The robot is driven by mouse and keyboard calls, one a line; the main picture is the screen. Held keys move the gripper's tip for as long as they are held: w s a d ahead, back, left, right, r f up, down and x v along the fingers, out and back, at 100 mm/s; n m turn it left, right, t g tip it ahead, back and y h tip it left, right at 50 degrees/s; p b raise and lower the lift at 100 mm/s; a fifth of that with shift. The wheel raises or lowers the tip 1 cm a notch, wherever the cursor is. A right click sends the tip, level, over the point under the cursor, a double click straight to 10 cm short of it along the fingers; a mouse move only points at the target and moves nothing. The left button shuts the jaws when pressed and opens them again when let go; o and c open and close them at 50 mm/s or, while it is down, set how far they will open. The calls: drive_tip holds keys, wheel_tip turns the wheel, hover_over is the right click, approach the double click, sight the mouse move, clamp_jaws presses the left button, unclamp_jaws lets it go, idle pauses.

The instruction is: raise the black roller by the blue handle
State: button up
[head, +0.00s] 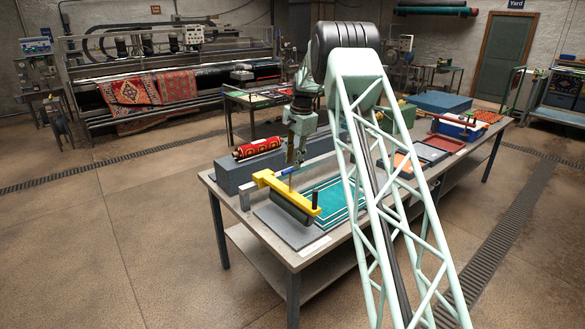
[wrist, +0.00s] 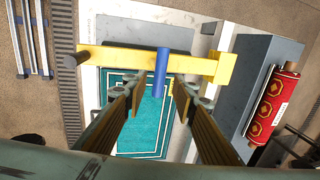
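The black roller (head: 290,207) hangs under a yellow frame (head: 268,182) on a grey pad at the near left end of the bench. The yellow frame also crosses the wrist view (wrist: 120,58). The blue handle (wrist: 161,72) stands up from the middle of the frame, and a bit of it shows in the head view (head: 284,173). My gripper (wrist: 160,88) is open, with one finger on each side of the blue handle and gaps visible on both sides. In the head view my gripper (head: 292,163) is just above the frame, and its fingertips are hard to make out.
The grey pad (head: 272,226) lies beside a teal bordered rug piece (head: 335,200). A grey block (head: 240,177) with a red patterned roll (head: 257,147) stands behind. Trays and a blue box (head: 457,129) fill the bench's far end. Open floor lies left of the bench.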

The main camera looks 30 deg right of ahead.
wheel_tip(320, 180, up, 7)
drive_tip(key=s, duration=0.1)
drive_tip(key=shift+d+f, duration=0.15)
drive_tip(key=shift+s, duration=0.1)
idle(0.7)
